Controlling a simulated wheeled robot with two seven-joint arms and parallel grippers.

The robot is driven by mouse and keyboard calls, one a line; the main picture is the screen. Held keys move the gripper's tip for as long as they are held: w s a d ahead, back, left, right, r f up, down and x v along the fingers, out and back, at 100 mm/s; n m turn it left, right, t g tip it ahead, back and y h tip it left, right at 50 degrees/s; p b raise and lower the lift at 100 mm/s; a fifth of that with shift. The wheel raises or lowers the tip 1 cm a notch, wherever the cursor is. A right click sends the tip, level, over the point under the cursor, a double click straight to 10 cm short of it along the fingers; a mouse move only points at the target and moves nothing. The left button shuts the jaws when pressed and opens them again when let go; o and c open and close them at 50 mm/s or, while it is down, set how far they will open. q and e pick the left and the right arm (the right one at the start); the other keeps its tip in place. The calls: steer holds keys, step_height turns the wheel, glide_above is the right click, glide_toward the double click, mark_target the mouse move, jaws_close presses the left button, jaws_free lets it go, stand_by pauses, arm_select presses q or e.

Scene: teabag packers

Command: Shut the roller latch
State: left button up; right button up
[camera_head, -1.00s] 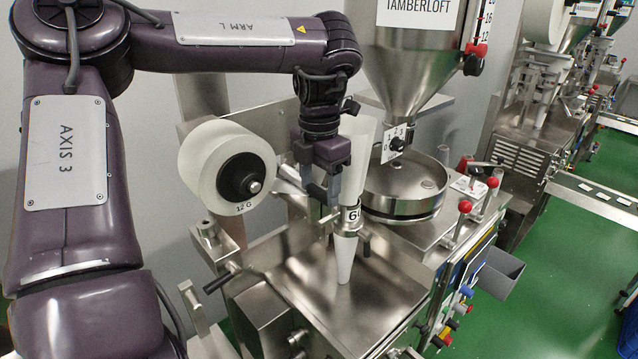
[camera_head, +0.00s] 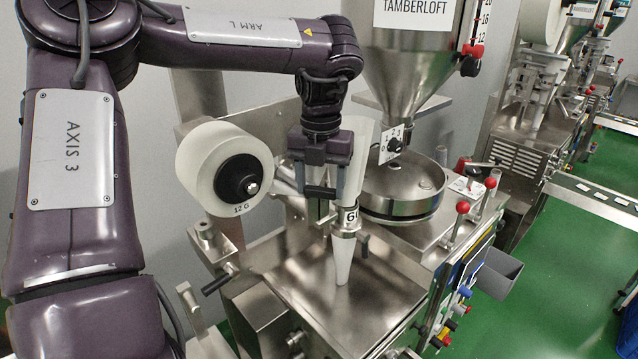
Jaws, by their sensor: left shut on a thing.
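My left gripper (camera_head: 321,205) points down just in front of the white forming tube (camera_head: 343,255) of the near packing machine. Its two fingers are shut on a dark bar, which seems to be the handle of the roller latch (camera_head: 320,191). The fingers hide most of the latch, so I cannot tell whether it is fully closed. A metal collar with a number label (camera_head: 348,217) sits around the tube right beside the fingers. My right gripper is not in view.
A white film reel (camera_head: 213,160) marked 12 G stands left of the gripper. A black-handled lever (camera_head: 216,284) sticks out below it. The round metal pan (camera_head: 400,195) and steel hopper (camera_head: 415,65) are close on the right. The steel deck (camera_head: 375,300) in front is clear.

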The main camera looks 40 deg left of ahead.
arm_select(q)
steer(key=n, duration=0.5)
steer(key=shift+w+a+f+n, duration=0.1)
steer(key=shift+w+a+n, duration=0.2)
steer(key=shift+w, duration=0.05)
steer(key=n, duration=0.2)
steer(key=a+n+b, duration=0.1)
steer(key=n, duration=0.2)
steer(key=shift+w, duration=0.2)
steer(key=shift+n, duration=0.4)
steer(key=o, duration=1)
steer(key=shift+a, duration=0.1)
